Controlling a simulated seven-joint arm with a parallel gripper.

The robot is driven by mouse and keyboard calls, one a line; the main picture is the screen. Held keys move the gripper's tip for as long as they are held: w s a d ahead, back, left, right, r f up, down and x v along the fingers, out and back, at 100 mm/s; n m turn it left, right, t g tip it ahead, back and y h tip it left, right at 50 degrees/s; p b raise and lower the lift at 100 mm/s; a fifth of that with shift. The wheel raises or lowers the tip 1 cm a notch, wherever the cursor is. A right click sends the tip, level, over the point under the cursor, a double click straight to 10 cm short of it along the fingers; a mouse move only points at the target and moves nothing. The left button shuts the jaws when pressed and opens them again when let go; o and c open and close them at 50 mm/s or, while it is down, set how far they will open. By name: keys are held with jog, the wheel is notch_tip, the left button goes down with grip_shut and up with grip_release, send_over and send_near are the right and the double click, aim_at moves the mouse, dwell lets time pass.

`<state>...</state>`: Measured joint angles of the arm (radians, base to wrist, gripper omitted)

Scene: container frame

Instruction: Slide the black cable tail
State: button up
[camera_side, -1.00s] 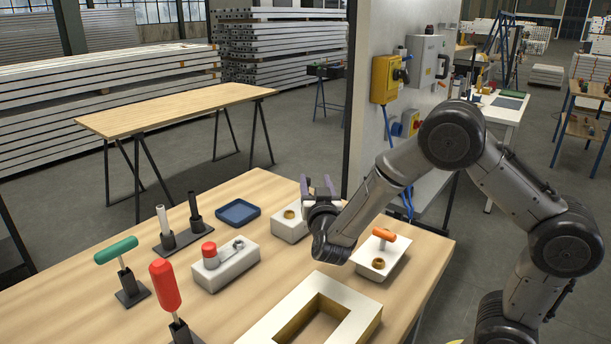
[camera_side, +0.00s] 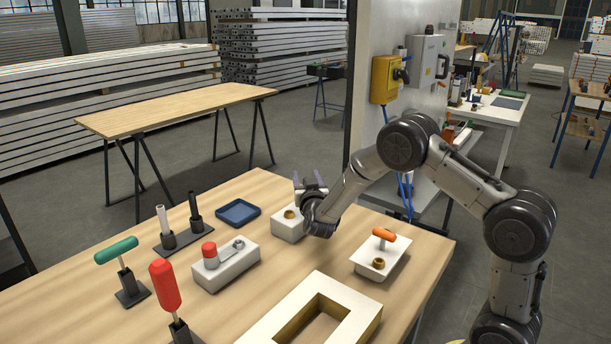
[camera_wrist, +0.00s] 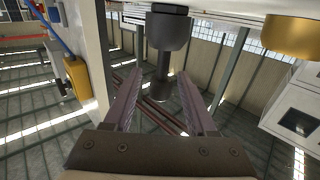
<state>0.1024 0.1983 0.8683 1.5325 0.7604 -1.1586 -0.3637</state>
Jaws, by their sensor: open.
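The depth between fingertips and stem is hard to judge.
On the table (camera_side: 245,315) stand a white block (camera_side: 287,228) behind my wrist, an orange-handled block (camera_side: 372,262), a white frame (camera_side: 350,288), a blue tray (camera_side: 238,213) and a red-handled tool (camera_side: 165,285). A yellow switch box (camera_side: 384,80) is on the panel.

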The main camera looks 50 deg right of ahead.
jog(key=shift+x, duration=0.8)
jog(key=shift+c, duration=0.4)
grip_shut()
jog(key=shift+f, duration=0.1)
dwell(0.5)
